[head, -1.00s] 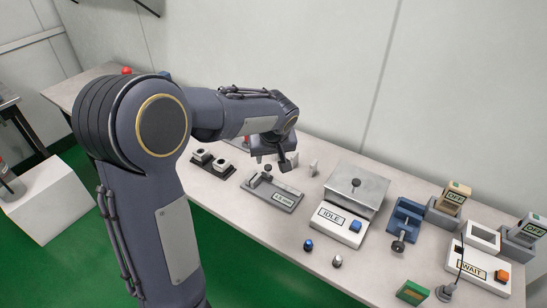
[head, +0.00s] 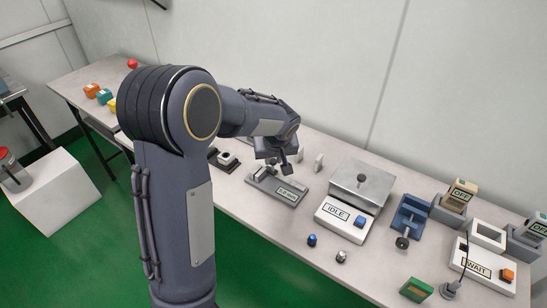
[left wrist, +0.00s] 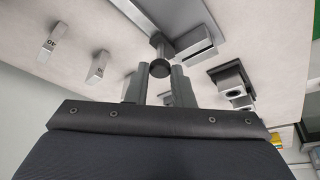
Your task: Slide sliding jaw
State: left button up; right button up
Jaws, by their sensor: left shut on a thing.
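The grey measuring fixture (head: 276,190) lies on the bench with a small display (head: 287,193) at its front, its digits too small to read surely. In the head view my left gripper (head: 283,164) is over the fixture's back, its fingers pointing down. In the left wrist view a round dark knob (left wrist: 160,68) on a grey post shows between the fingertips of the left gripper (left wrist: 154,84); it looks like the sliding jaw's handle. The left gripper is shut on it. The jaw's contact faces are hidden. My right gripper is out of view.
A white scale marked IDLE (head: 336,214) with a metal plate stands right of the fixture. A blue clamp (head: 408,217) is further right. A blue knob (head: 312,240) and a pale one (head: 341,256) lie in front. Small upright blocks (left wrist: 97,66) stand near the gripper.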

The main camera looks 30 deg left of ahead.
pick_arm(q)
jog(key=shift+d, duration=0.1)
grip_shut()
jog(key=shift+d+f, duration=0.1)
jog(key=shift+d, duration=0.25)
jog(key=shift+s+d+b, duration=0.15)
jog(key=shift+d+b, duration=0.35)
jog(key=shift+d, duration=0.65)
jog(key=shift+a, duration=0.1)
jog(key=o, duration=0.9)
grip_release()
